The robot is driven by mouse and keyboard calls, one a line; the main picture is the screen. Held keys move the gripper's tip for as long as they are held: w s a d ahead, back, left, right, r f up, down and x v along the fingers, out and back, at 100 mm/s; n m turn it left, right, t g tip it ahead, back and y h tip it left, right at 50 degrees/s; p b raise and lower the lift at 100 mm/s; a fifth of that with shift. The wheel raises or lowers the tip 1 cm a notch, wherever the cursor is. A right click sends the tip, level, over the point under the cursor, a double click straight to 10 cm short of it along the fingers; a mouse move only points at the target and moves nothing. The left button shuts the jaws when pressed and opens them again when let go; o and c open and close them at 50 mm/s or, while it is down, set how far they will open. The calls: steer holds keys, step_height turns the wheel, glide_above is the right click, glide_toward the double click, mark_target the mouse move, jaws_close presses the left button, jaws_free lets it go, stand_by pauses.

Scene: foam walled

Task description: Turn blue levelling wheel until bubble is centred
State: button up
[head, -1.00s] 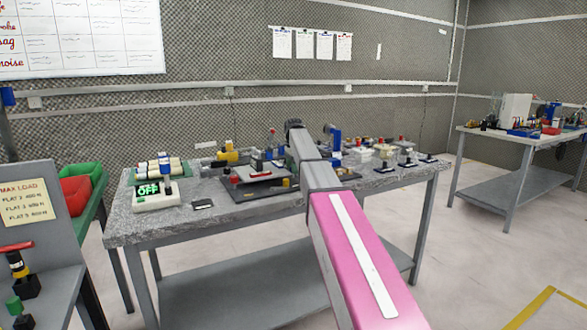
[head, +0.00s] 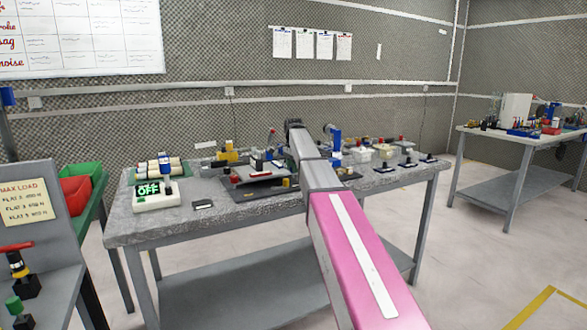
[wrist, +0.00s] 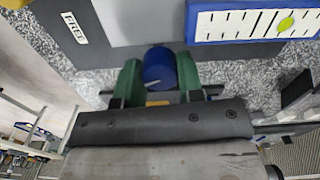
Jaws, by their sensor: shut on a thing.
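The blue levelling wheel (wrist: 160,68) sits between the green fingers of my gripper (wrist: 159,75) in the wrist view. The fingers are shut on its two sides. A pale line marks the wheel's face. At the upper right is a blue-framed level (wrist: 240,36) with a white, black-lined scale. Its yellow-green bubble (wrist: 287,22) lies toward the right end of the visible scale. In the head view the dark base plate (head: 252,195) lies on the grey bench, and my arm hides the wheel and gripper.
A grey plate with a "FREE" label (wrist: 75,28) is beside the wheel. On the speckled bench (head: 225,222) stand a box reading "OFF" (head: 150,190), a yellow device (head: 228,153) and several small fixtures at the right. A small dark block (wrist: 297,88) is right of the gripper.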

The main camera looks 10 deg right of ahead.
steer(key=shift+n, duration=1.9)
steer(key=o, duration=0.9)
